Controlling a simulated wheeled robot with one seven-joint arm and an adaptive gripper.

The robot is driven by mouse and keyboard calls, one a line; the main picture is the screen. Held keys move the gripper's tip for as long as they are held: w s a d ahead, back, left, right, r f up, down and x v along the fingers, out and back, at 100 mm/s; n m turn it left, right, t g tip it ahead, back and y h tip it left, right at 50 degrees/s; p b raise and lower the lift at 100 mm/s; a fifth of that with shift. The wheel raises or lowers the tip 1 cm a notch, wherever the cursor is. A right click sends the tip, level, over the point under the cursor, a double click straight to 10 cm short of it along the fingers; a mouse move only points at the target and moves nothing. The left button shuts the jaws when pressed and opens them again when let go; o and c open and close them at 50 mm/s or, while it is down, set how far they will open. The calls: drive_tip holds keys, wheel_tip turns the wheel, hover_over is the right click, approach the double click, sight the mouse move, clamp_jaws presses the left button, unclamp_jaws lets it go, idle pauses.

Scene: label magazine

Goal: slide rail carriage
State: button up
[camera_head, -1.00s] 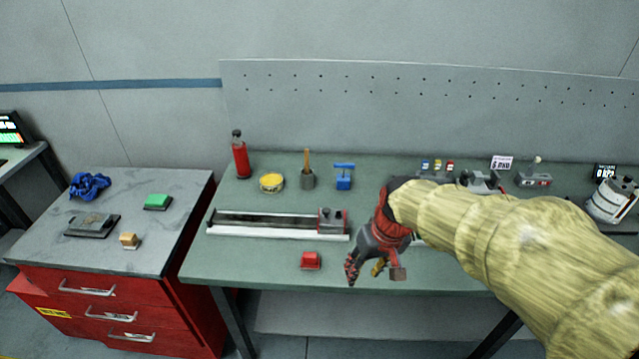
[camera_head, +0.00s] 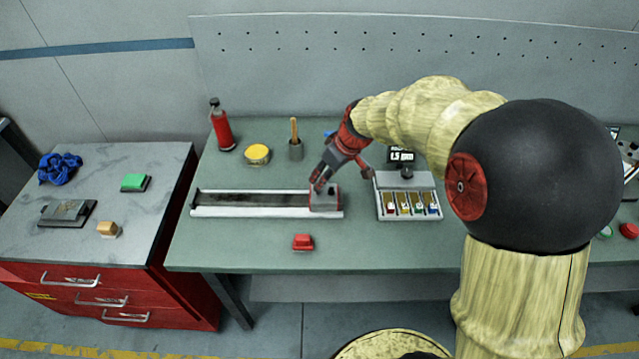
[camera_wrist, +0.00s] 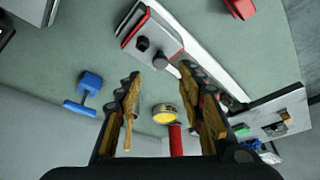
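The slide rail (camera_head: 250,211) is a long, low, pale-edged track lying on the green workbench. Its grey carriage (camera_head: 325,199) sits at the right end and has dark knobs on top. In the wrist view the carriage (camera_wrist: 160,38) lies just beyond my fingertips, with the rail (camera_wrist: 205,70) running down to the right. My gripper (camera_head: 319,183) is tilted down over the carriage's upper left part. In the wrist view my gripper (camera_wrist: 160,72) has its fingers spread with nothing held between them. Contact with the carriage cannot be told.
A red block (camera_head: 303,242) lies in front of the rail. A yellow tin (camera_head: 257,154), a brush holder (camera_head: 295,150) and a red bottle (camera_head: 222,128) stand behind it. A tray of colored pieces (camera_head: 408,205) is to the right. A blue tool (camera_wrist: 88,90) is nearby.

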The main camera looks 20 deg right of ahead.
sight(324, 192)
drive_tip(key=b+x, duration=0.1)
drive_tip(key=x, duration=0.5)
drive_tip(key=shift+a+f, duration=0.1)
drive_tip(key=shift+f, duration=0.2)
drive_tip(key=shift+c, duration=0.9)
drive_tip(key=c, duration=0.7)
clamp_jaws()
